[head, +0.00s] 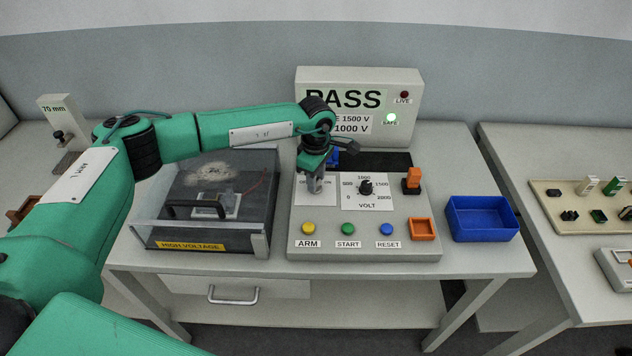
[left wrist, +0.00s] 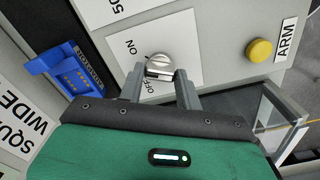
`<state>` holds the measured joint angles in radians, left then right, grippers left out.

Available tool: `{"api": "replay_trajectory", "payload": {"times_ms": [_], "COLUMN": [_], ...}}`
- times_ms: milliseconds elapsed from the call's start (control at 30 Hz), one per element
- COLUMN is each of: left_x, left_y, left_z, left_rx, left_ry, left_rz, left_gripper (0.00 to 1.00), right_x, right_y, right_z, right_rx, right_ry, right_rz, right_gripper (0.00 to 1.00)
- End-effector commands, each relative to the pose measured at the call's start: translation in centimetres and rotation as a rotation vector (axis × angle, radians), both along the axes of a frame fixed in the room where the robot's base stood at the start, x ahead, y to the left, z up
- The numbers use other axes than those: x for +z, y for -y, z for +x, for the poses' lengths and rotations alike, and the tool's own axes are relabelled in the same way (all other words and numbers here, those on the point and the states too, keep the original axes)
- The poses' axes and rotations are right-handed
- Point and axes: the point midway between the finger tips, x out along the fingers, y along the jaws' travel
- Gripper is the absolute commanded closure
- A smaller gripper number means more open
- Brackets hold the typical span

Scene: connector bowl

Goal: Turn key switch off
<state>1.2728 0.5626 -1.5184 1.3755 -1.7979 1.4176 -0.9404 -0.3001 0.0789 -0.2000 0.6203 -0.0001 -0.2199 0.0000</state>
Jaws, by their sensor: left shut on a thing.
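The key switch (left wrist: 159,64) is a round silver knob on a white plate with ON and OFF printed beside it, on the sloped grey test panel. My left gripper (head: 315,188) reaches down over this plate (head: 328,196) in the head view and hides the switch there. In the left wrist view the two grey fingers of my left gripper (left wrist: 160,84) stand on either side of the key part and are shut on it. I cannot tell which mark the key points to. My right gripper is out of view.
The panel (head: 430,245) carries a VOLT dial (head: 366,188) and ARM (head: 308,228), START and RESET buttons. The display (head: 342,100) reads PASS, with the green SAFE lamp lit. A clear-walled high-voltage box (head: 205,246) is at left, a blue tray (head: 482,232) at right.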

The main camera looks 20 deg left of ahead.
Motion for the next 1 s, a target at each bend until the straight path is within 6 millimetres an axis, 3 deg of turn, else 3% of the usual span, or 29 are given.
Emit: {"api": "replay_trajectory", "payload": {"times_ms": [33, 400, 500, 1000], "left_x": [-0.5, -0.4, -0.4, -0.2], "left_y": [-0.1, -0.1, -0.1, -0.1], "left_z": [0.0, 0.0, 0.1, 0.0], "left_rx": [0.043, 0.396, 0.491, 0.955], "left_ry": [0.001, 0.001, 0.001, 0.002], "left_rz": [0.001, 0.001, 0.001, 0.001], "left_gripper": [0.88, 0.88, 0.88, 0.88], "right_x": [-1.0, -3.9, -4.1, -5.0], "right_y": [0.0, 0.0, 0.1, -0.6], "right_z": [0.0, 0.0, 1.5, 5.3], "right_rx": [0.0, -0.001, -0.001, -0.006], "right_ry": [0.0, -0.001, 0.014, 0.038], "right_rz": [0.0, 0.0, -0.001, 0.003], "right_gripper": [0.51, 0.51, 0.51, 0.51]}}
